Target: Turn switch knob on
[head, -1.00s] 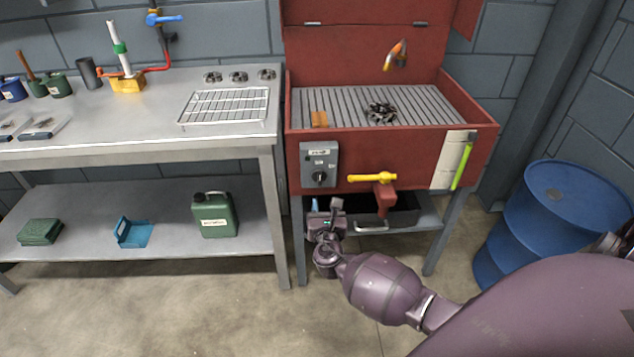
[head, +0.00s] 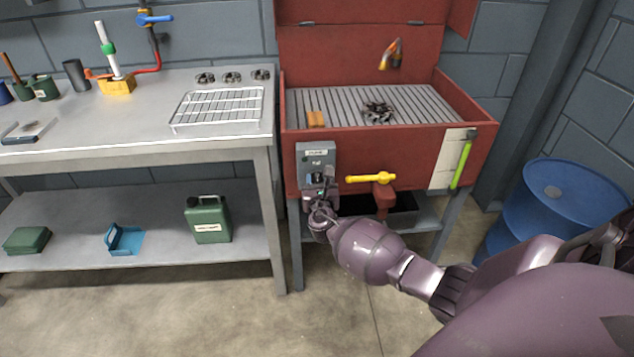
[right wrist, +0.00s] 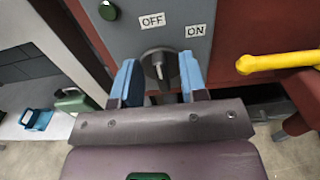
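The grey switch box (head: 318,157) is fixed to the front left of the red parts washer. In the right wrist view its black knob (right wrist: 160,68) sits below the white OFF label (right wrist: 152,20) and ON label (right wrist: 195,30). The knob's light pointer stands about upright, between the labels. My right gripper (right wrist: 160,82) is open, its two blue fingers on either side of the knob with visible gaps. It also shows in the head view (head: 317,185), where it covers the knob. My left gripper is not in view.
A yellow-handled valve (head: 371,179) juts out just right of the box. The steel workbench (head: 150,148) stands to the left, with a wire rack (head: 218,108) on top and a green can (head: 208,218) on its shelf. A blue drum (head: 560,210) stands at right.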

